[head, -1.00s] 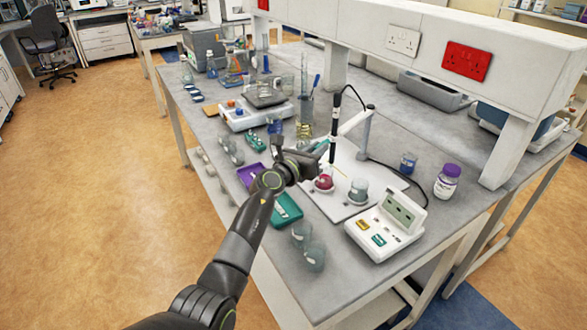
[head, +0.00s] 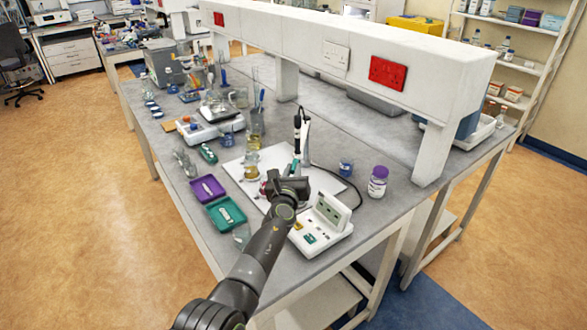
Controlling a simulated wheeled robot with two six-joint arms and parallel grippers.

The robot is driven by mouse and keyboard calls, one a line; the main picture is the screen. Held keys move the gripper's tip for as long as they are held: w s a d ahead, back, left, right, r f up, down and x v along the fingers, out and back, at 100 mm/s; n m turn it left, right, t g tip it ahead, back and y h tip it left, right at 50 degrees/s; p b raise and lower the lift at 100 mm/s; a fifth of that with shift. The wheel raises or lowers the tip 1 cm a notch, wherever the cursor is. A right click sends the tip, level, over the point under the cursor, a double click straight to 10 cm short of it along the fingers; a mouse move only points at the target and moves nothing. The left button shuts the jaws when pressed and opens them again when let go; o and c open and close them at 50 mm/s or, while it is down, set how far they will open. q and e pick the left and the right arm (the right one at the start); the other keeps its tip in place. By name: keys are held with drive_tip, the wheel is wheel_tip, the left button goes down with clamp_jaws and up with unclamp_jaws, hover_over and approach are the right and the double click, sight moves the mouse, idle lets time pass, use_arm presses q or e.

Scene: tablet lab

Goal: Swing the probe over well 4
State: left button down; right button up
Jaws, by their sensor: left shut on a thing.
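The black probe (head: 297,128) hangs upright from a pale swing arm and post (head: 306,139) on a white base plate (head: 325,191). My left gripper (head: 292,169) is shut at the lower part of the probe. The gripper and wrist hide the probe tip and part of the plate. A pink vessel (head: 263,188) shows just left of my gripper, partly covered. Other vessels on the plate are hidden, and no well number is readable. My right gripper is out of view.
A white meter (head: 325,222) stands at the front right, with a cable running behind it. A purple-capped bottle (head: 378,182) and a small blue beaker (head: 345,168) stand to the right. Purple (head: 207,188) and green (head: 226,213) trays lie to the left. A white overhead shelf (head: 350,58) runs behind.

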use_arm(q)
drive_tip(key=shift+d+r, duration=0.1)
drive_tip(key=shift+r, duration=0.1)
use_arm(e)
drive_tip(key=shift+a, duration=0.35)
use_arm(q)
drive_tip(key=c, duration=1.4)
unclamp_jaws()
drive_tip(key=shift+f, duration=0.1)
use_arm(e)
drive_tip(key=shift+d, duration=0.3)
use_arm(q)
drive_tip(key=shift+f, duration=0.1)
